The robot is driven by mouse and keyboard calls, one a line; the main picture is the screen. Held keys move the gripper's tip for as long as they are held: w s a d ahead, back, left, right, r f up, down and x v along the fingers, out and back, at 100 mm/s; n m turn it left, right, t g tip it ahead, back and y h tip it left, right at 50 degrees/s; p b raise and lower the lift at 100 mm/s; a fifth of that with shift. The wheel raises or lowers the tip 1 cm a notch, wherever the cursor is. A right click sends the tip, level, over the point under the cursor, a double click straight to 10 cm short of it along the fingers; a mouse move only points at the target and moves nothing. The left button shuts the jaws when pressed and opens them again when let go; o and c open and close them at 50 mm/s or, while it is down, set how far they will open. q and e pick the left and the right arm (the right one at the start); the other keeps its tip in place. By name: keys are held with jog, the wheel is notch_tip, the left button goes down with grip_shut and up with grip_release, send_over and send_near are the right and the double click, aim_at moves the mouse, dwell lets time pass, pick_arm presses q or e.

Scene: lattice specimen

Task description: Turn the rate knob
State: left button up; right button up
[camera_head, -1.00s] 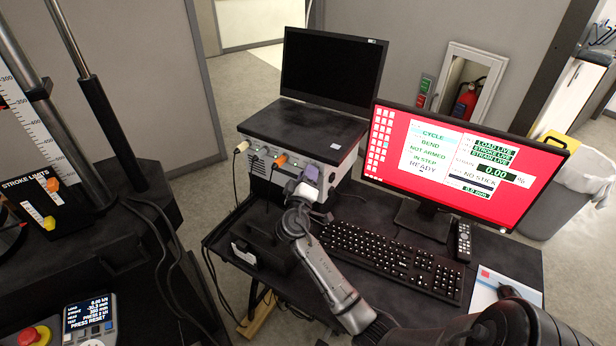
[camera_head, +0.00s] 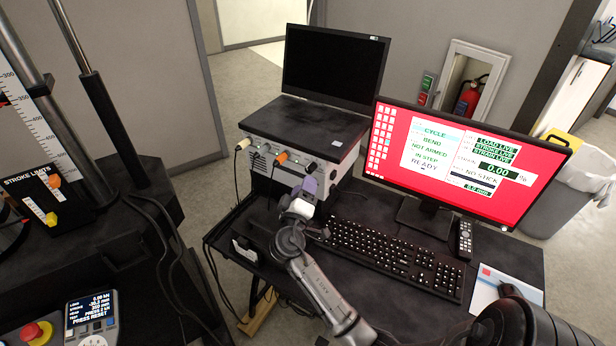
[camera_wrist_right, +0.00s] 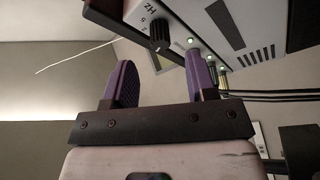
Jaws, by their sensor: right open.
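The rate knob is a ridged black knob with a pale pointer line, beside "Hz" lettering on the white control box. It shows in the right wrist view (camera_wrist_right: 160,34) and as a small dark knob in the head view (camera_head: 311,168). My right gripper, with purple fingers, is just in front of the box in the head view (camera_head: 309,186). In the right wrist view (camera_wrist_right: 163,82) its fingers are wide apart with nothing between them. The knob appears beyond the fingertips, between them in the picture, and apart from them. My left gripper is not in view.
A monitor (camera_head: 460,160) and keyboard (camera_head: 395,258) are to the right. A testing machine stands left.

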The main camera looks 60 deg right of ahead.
jog(key=v, duration=0.8)
jog(key=shift+a, duration=0.1)
